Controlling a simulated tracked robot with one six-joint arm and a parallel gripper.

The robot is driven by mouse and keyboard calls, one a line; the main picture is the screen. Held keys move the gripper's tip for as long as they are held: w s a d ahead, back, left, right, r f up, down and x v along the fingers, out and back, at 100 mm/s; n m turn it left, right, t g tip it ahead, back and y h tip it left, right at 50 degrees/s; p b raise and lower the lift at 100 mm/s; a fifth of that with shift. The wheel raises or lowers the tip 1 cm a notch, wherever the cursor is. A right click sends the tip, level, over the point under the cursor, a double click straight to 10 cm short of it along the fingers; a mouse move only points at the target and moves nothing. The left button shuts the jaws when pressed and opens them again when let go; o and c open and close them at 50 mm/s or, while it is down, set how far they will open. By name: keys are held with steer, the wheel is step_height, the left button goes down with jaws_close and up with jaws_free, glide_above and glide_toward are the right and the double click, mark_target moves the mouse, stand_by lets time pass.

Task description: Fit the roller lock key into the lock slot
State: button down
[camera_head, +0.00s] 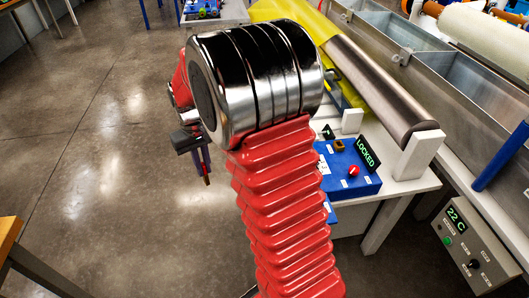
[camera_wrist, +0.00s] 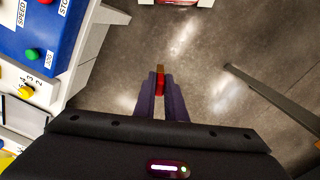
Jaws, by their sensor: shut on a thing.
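My gripper (camera_wrist: 160,100) is shut on the roller lock key (camera_wrist: 160,80), a small piece with a red part and a brass-coloured end showing between the dark fingertips. The blue lock box (camera_head: 350,184) sits on the white bench with a "LOCKED" sign and a red button. A small brass-coloured piece on its top (camera_head: 339,146) looks like the lock slot; my arm hides the box's left part. Gripper and key are well apart from the box.
A dark roller (camera_head: 375,85) with yellow film lies along metal troughs (camera_head: 460,85). A grey temperature panel (camera_head: 470,248) reads 22 C. The wrist view shows a blue control panel (camera_wrist: 45,35) with a green button and a yellow knob (camera_wrist: 25,92). Floor at left is mostly clear.

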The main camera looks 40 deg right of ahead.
steer(key=w+a+f+n, duration=0.1)
steer(key=w+a, duration=0.3)
steer(key=a, duration=0.5)
steer(key=shift+a+f, duration=0.4)
